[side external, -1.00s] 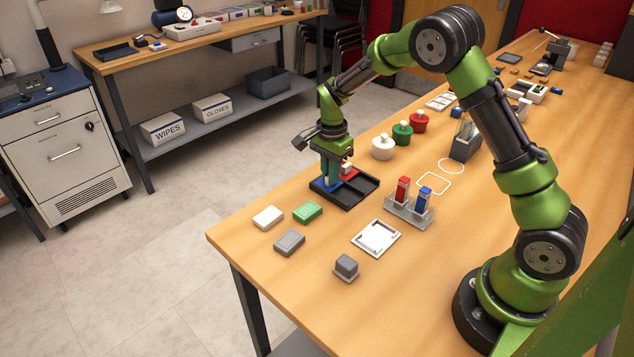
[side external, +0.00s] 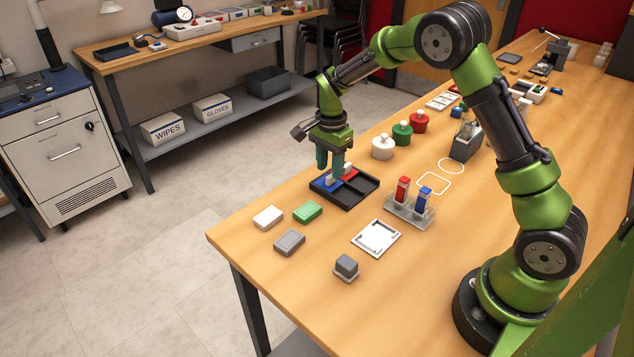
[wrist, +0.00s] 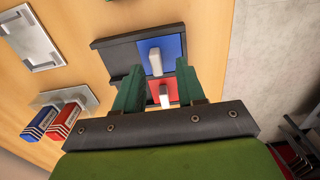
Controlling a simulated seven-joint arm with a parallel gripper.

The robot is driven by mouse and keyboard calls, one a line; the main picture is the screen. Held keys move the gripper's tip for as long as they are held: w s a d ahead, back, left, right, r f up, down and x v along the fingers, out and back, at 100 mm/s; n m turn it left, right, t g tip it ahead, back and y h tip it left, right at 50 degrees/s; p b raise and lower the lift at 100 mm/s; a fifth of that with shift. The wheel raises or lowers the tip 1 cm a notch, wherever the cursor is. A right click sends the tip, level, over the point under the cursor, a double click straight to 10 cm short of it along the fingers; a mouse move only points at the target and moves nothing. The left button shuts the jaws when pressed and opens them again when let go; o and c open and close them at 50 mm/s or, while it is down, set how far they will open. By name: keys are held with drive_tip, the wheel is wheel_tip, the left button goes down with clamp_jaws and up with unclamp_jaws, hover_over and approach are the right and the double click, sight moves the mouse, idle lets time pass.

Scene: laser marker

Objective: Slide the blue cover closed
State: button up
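A black tray (side external: 348,206) sits on the wooden bench in the side view. It carries a blue cover (wrist: 174,44) and a red cover (wrist: 174,84) side by side, each with a white handle. In the wrist view both covers lie at the right of the tray (wrist: 112,43), and its left part is dark and uncovered. My gripper (side external: 330,167) is above the tray, pointing down, with its green fingers apart. In the wrist view my gripper (wrist: 160,75) is open, with no handle clamped. The fingers partly hide the tray and the red cover.
A rack (side external: 409,212) with red and blue blocks stands right of the tray. White, green and red jars (side external: 383,147) stand behind it. Green (side external: 307,212), white and grey blocks and a white plate (side external: 376,238) lie in front. The bench edge is close at left.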

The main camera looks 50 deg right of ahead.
sight(333, 187)
wheel_tip(333, 187, up, 15)
drive_tip(key=shift+f, duration=0.1)
idle(0.4)
drive_tip(key=s+a+r+n+t, duration=0.1)
drive_tip(key=s+a+n+t, duration=0.1)
drive_tip(key=s, duration=0.5)
drive_tip(key=s+a+r+n+t+y, duration=0.1)
drive_tip(key=s+a+r+n+t, duration=0.1)
drive_tip(key=s+a+n, duration=0.2)
drive_tip(key=s+a+r+n+t+y, duration=0.1)
drive_tip(key=s+a+n+t, duration=0.2)
drive_tip(key=s+n, duration=0.5)
drive_tip(key=shift+s+r, duration=0.35)
drive_tip(key=shift+s, duration=1.65)
drive_tip(key=shift+a, duration=0.1)
